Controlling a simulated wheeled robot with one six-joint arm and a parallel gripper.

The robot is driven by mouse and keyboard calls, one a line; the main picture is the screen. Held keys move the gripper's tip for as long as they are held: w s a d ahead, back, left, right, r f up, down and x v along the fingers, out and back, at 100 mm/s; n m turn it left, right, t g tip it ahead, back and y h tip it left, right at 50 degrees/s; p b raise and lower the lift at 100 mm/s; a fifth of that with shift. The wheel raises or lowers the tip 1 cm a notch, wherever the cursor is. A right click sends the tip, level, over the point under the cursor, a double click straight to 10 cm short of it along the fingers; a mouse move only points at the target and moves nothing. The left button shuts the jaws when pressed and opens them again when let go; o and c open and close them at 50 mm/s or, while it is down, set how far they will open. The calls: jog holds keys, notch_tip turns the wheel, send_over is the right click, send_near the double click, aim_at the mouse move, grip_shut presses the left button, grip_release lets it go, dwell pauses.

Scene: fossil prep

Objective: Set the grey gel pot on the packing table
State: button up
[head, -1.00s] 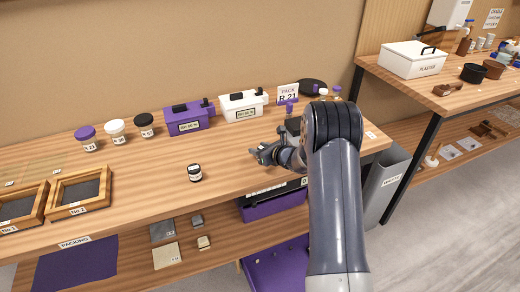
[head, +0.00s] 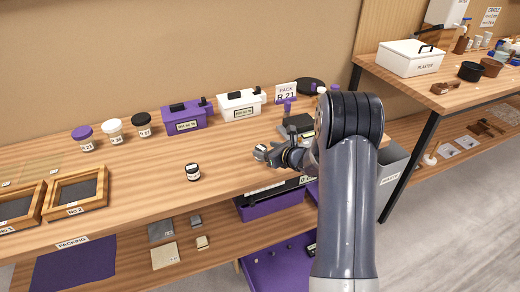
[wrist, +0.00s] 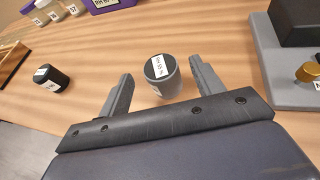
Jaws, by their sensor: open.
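The grey gel pot (wrist: 166,88), with a dark lid and white label, stands upright on the wooden bench between my fingers in the wrist view. My gripper (wrist: 161,72) is open, one finger on each side of it, with visible gaps. In the head view my gripper (head: 272,156) is low over the bench's right part, and I cannot make out the pot there. A "PACKING" label (head: 72,243) shows at lower left, above a purple mat (head: 75,266) on the lower level.
A small black jar (head: 193,172) stands left of my gripper; the wrist view shows it too (wrist: 51,79). A grey stand (wrist: 290,90) is close on the right. Purple (head: 184,117) and white (head: 240,106) boxes stand behind. A wooden tray (head: 76,210) lies left.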

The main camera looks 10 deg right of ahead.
jog(key=v, duration=0.6)
jog(key=shift+s+d, duration=0.15)
jog(key=shift+s, duration=0.1)
